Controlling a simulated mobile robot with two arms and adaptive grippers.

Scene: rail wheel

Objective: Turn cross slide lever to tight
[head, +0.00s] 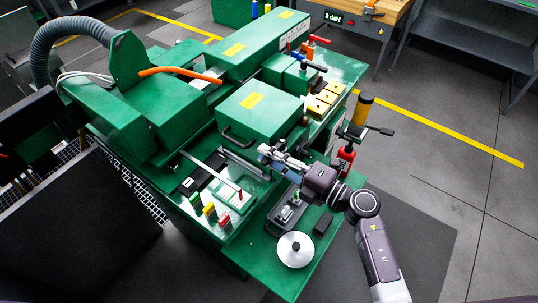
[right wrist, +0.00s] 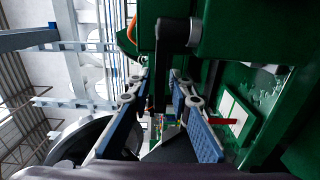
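My right gripper (head: 266,153) is beside the front of a green machine housing (head: 258,112) in the head view. In the right wrist view its two blue-padded fingers (right wrist: 160,88) stand apart. A dark lever arm (right wrist: 161,62) hangs from a round grey pivot (right wrist: 180,33) and reaches down into the gap between the fingers. I cannot tell whether either pad touches it. No label shows that this is the cross slide lever. In the head view the gripper hides this spot. My left gripper is in neither view.
A small red handle (head: 240,194) and coloured blocks (head: 209,209) stand on the green bed left of my gripper. A silver handwheel (head: 295,249) is below it. Grey floor (head: 450,190) is clear at right.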

